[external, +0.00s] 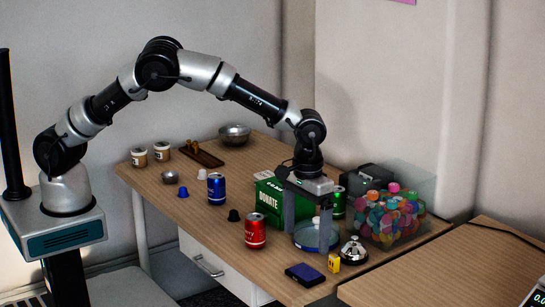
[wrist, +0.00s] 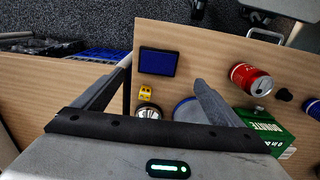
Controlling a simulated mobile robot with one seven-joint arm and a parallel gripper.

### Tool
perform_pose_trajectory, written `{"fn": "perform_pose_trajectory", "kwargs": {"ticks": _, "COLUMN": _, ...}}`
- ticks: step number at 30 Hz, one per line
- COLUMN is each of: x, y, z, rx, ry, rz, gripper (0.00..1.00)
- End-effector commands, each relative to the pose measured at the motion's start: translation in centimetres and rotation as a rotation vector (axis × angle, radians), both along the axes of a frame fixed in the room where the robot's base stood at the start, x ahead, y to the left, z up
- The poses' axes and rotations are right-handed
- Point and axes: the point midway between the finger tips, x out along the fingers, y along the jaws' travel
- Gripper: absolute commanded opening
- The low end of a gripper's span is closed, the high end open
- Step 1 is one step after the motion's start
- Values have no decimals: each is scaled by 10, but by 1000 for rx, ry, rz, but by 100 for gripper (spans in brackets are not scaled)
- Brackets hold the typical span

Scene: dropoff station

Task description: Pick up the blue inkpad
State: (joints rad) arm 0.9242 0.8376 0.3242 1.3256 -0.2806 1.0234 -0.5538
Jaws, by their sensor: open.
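The blue inkpad (external: 305,274) is a flat dark rectangle with a blue top, lying near the front edge of the wooden table in the external view. It shows whole in the wrist view (wrist: 159,62), with a dark border. My gripper (external: 308,241) points down above a round blue dish, behind the inkpad. Its two fingers are spread wide with nothing between them. In the wrist view my gripper's fingers (wrist: 163,72) appear on either side of the inkpad, but they are apart from it.
A small yellow block (external: 334,263) and a silver bell (external: 353,251) stand right of the inkpad. The round blue dish (external: 317,238) lies beneath my gripper. A red can (external: 256,231) stands to the left, and a green donate box (external: 268,198) behind. A clear bin of colourful pieces (external: 392,218) is at right.

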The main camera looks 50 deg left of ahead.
Motion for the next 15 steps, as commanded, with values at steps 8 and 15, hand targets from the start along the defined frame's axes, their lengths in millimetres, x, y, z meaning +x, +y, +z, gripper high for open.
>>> {"fn": "perform_pose_trajectory", "kwargs": {"ticks": 8, "x": 0, "y": 0, "z": -39, "rx": 0, "ry": 0, "rz": 0, "gripper": 91}}
{"fn": "perform_pose_trajectory", "kwargs": {"ticks": 15, "x": -2, "y": -2, "z": -55, "rx": 2, "ry": 1, "rz": -1, "gripper": 91}}
